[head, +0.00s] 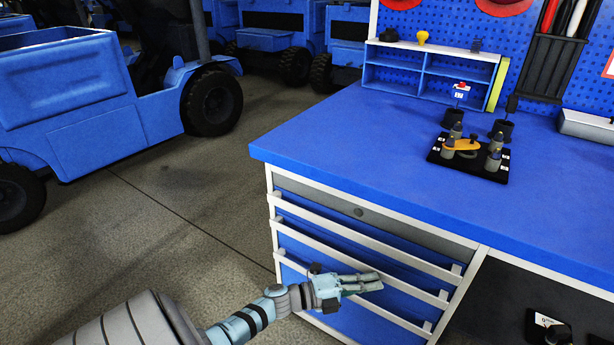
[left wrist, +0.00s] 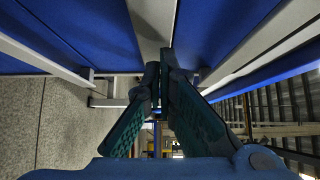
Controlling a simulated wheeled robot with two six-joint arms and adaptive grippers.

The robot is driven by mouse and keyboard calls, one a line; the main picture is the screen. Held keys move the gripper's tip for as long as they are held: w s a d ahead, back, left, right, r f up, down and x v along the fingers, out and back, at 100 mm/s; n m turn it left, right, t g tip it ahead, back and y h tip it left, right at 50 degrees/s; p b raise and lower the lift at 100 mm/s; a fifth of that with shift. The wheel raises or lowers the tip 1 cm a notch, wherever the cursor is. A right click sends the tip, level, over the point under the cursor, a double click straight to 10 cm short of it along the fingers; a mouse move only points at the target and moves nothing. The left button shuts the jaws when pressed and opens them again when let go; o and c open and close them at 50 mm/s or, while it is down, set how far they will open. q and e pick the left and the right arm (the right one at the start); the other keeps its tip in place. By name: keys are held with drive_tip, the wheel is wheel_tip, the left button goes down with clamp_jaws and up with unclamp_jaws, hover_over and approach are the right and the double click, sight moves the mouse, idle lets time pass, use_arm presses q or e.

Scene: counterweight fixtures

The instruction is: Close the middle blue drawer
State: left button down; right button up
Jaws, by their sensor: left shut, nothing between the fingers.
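The blue drawers sit under the blue workbench top, below a grey drawer front with a lock. Each has a long whitish handle bar. The middle blue drawer (head: 328,239) is between the upper and lower ones. I cannot tell how far it stands out. My left gripper (head: 380,281) is in front of the drawer fronts, overlapping the handle bars in the head view. Its fingers are together and empty. The left wrist view shows the closed fingertips (left wrist: 161,68) close to whitish bars and blue panels; contact is unclear. My right gripper is not in view.
The blue bench top (head: 370,150) holds a black tray (head: 482,172) with several fittings and a small blue shelf (head: 430,75) at the back. Blue vehicles (head: 90,95) stand at the left. The grey floor (head: 190,210) left of the cabinet is clear.

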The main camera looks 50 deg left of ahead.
use_arm(q)
drive_tip(key=shift+w+a, duration=0.1)
drive_tip(key=shift+w, duration=0.05)
drive_tip(key=shift+r, duration=0.15)
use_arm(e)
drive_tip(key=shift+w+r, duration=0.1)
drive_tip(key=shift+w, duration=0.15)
use_arm(q)
drive_tip(key=shift+w, duration=0.1)
drive_tip(key=shift+r, duration=0.1)
drive_tip(key=shift+s+d, duration=0.2)
drive_tip(key=shift+s, duration=0.15)
drive_tip(key=s+d+p+v, duration=0.1)
drive_tip(key=d+p+v, duration=0.1)
drive_tip(key=v, duration=1)
drive_tip(key=shift+s+f+p, duration=0.25)
drive_tip(key=shift+s+p, duration=0.15)
drive_tip(key=shift+p, duration=0.05)
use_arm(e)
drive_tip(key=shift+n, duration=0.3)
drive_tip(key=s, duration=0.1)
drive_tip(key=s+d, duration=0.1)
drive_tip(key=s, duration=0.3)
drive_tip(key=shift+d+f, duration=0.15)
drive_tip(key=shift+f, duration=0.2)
use_arm(q)
drive_tip(key=shift+a, duration=0.15)
